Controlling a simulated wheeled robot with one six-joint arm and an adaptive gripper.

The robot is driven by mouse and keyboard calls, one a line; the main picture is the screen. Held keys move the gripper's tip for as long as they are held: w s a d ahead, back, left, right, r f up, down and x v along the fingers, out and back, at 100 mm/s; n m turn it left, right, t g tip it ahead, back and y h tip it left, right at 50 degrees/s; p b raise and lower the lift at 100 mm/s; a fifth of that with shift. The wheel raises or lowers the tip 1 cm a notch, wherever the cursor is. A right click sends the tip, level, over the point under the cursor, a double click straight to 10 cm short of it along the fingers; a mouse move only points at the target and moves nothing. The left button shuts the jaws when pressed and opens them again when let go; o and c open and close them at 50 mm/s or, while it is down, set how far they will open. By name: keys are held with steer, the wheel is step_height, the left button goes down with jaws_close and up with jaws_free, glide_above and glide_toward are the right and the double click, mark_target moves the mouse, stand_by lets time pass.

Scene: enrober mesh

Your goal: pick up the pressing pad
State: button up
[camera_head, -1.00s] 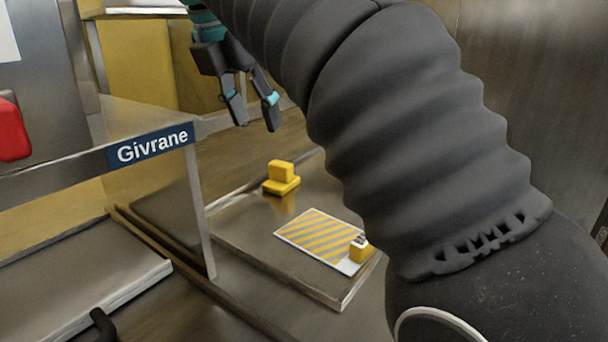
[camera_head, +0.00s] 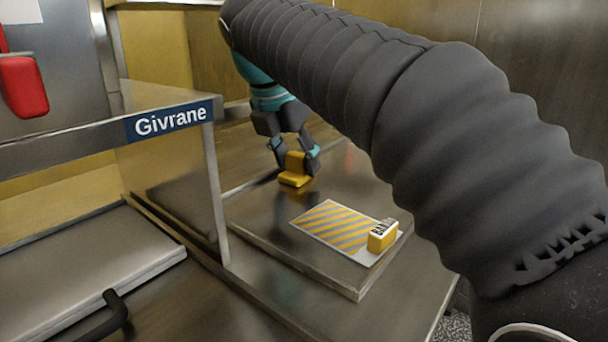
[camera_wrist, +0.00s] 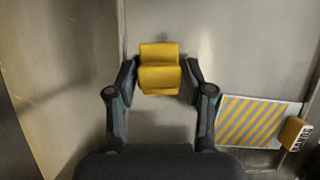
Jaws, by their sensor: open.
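The pressing pad is a yellow block with a raised grip on a wider base (camera_head: 294,179). It stands upright on the steel plate, behind the striped sheet. My gripper (camera_head: 296,160) is down at the pad with one finger on each side of its raised grip. In the wrist view the pad (camera_wrist: 159,78) sits between the fingertips of my gripper (camera_wrist: 160,75). The jaws are open, and a narrow gap shows on the right side; I cannot tell whether the left finger touches the pad.
A striped yellow and grey sheet (camera_head: 335,226) lies on the steel plate (camera_head: 290,249). A small yellow block with lettering (camera_head: 383,236) stands on its near right corner. The metal frame labelled Givrane (camera_head: 217,190) stands at the left. A red part (camera_head: 23,87) is at the upper left.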

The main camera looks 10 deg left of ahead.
mark_target(300, 155)
steer(key=shift+w+f, duration=0.15)
steer(key=shift+f, duration=0.3)
steer(key=c, duration=0.8)
steer(key=shift+r, duration=0.1)
steer(key=shift+r, duration=0.55)
steer(key=r, duration=0.1)
steer(key=r+p, duration=0.1)
steer(key=r, duration=0.1)
steer(key=shift+s+d+r, duration=0.2)
steer(key=shift+d+r, duration=0.05)
steer(key=shift+d, duration=0.1)
steer(key=s+d+r, duration=0.2)
steer(key=d, duration=0.1)
steer(key=s+d+r, duration=0.2)
steer(key=d, duration=0.1)
steer(key=s+d+r, duration=0.2)
steer(key=d, duration=0.1)
steer(key=shift+s+r+p, duration=0.1)
steer(key=shift+s+p, duration=0.05)
steer(key=shift+p, duration=0.25)
